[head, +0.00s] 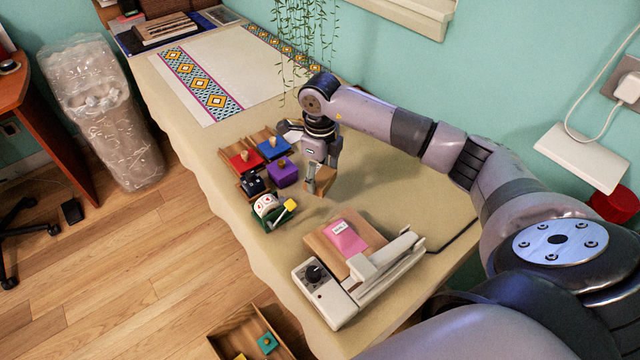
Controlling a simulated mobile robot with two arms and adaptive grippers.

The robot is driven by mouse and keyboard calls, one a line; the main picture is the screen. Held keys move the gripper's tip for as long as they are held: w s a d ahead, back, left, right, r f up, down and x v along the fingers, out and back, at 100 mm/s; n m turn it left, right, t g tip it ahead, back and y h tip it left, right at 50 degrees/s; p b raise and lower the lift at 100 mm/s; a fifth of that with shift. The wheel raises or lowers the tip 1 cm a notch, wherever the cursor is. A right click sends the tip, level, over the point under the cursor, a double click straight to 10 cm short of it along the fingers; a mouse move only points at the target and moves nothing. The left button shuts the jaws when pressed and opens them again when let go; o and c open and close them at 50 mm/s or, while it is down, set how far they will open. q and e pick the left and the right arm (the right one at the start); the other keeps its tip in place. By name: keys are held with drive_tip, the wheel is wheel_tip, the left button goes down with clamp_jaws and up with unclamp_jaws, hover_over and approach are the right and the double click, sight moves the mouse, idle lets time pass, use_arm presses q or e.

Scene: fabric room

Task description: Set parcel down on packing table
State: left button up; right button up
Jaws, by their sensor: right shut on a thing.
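A small brown box (325,181), which looks like the parcel, is between the fingers of my right gripper (314,184). The gripper points down and is shut on it. The box is upright, at or just above the long cloth-covered table (375,190), which looks like the packing table. I cannot tell whether its underside touches the cloth. The fingers and wrist hide part of the box. My left gripper is not in view.
Small trays with red (244,161), blue (272,148) and purple (283,173) items stand left of the box. A tape-dispenser-like object (270,208) and a white sealer-like device (335,300) with a pink packet (345,238) are nearer. Bare cloth lies right of the box.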

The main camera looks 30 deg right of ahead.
sight(320, 187)
wheel_tip(320, 187, down, 5)
drive_tip(key=shift+r, duration=0.2)
drive_tip(key=shift+f, duration=0.2)
drive_tip(key=o, duration=1.1)
drive_tip(key=shift+o, duration=0.2)
drive_tip(key=shift+r, duration=0.1)
